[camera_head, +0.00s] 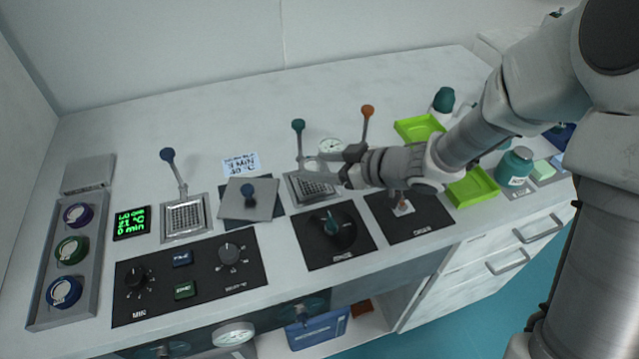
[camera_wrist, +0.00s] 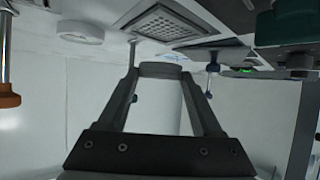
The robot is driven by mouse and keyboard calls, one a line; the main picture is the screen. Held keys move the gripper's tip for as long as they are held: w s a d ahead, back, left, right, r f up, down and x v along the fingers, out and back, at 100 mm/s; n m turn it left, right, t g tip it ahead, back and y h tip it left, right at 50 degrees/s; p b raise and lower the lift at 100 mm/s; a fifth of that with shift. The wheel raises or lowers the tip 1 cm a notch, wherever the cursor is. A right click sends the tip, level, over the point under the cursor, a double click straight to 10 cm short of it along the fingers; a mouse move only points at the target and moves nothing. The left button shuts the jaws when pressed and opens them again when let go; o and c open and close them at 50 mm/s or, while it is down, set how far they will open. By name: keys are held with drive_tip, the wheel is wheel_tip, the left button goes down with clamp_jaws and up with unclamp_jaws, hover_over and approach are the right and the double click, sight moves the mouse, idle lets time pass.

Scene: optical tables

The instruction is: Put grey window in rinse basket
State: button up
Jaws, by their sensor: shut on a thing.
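My gripper (camera_head: 305,166) is shut on the grey window (camera_wrist: 165,70), a round grey disc gripped between the fingertips in the wrist view. In the head view the window is a small pale disc at the fingertips, hard to make out. It is held above a square mesh basket (camera_head: 306,187) with a teal-knobbed handle (camera_head: 298,126). That basket also shows near the window in the wrist view (camera_wrist: 172,24). A second mesh basket (camera_head: 186,218) with a blue-knobbed handle (camera_head: 168,156) stands to the left. I cannot read which basket is rinse.
An orange-knobbed handle (camera_head: 367,112) rises just behind my gripper. A grey plate with a blue knob (camera_head: 250,204) lies between the baskets. Dark panels with knobs (camera_head: 335,233) line the front. Green trays (camera_head: 471,186) and bottles (camera_head: 515,167) stand right. The table's back is clear.

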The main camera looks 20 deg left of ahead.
sight(319, 189)
drive_tip(key=shift+a+f+b, duration=0.15)
drive_tip(key=shift+f+b, duration=0.7)
drive_tip(key=shift+f, duration=1.2)
drive_tip(key=shift+f, duration=0.2)
drive_tip(key=o, duration=1.4)
drive_tip(key=shift+r, duration=0.3)
drive_tip(key=p+v, duration=0.3)
drive_tip(key=v, duration=0.7)
drive_tip(key=shift+d+r, duration=0.1)
drive_tip(key=shift+d, duration=0.25)
drive_tip(key=shift+s+d+r, duration=0.2)
drive_tip(key=shift+d+r, duration=0.05)
drive_tip(key=shift+d, duration=0.3)
